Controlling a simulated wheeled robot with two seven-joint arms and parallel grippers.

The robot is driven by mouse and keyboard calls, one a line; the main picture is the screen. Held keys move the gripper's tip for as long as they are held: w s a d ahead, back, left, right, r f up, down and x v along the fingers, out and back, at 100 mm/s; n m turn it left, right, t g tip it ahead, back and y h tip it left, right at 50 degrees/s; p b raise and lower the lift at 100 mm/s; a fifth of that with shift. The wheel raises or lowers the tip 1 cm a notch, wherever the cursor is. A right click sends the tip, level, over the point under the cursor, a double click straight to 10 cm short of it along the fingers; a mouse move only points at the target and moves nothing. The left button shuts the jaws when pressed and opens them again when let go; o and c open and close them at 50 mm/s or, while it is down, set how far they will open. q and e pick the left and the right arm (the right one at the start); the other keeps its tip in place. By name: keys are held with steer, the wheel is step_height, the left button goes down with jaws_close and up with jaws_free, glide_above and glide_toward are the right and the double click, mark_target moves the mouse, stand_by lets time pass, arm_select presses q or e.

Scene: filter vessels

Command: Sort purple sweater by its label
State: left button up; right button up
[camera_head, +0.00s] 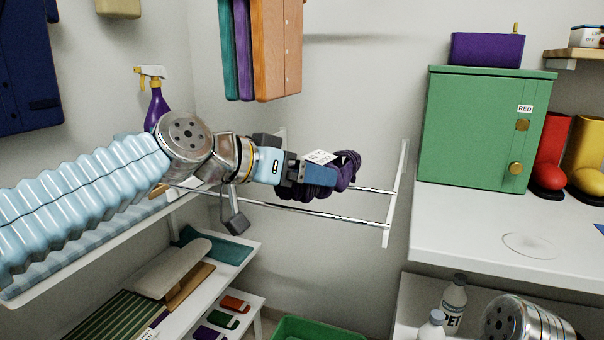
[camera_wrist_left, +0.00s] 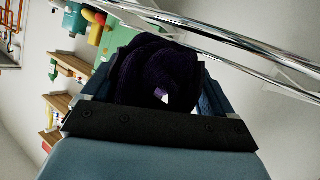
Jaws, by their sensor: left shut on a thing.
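The purple sweater (camera_head: 347,168) is a dark bundled roll at the end of my left arm, level with the metal rails in the head view. My left gripper (camera_head: 318,176) is shut on it. A white label (camera_head: 320,157) with print too small to read shows at the sweater's top. In the left wrist view the sweater (camera_wrist_left: 155,70) fills the space between the fingers of the gripper (camera_wrist_left: 160,92). Whether the sweater touches the rails is unclear. My right gripper is out of view; only part of my right arm shows at lower right.
Two metal rails (camera_head: 330,216) with a white end bracket (camera_head: 396,190) run beneath my left gripper. A green bin (camera_head: 310,328) stands below. A green cabinet marked RED (camera_head: 470,130) and boots (camera_head: 552,150) stand on the white counter (camera_head: 465,225) at right.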

arm_select(q)
steer(key=shift+f, duration=0.2)
steer(key=o, duration=1.1)
steer(key=shift+c, duration=0.2)
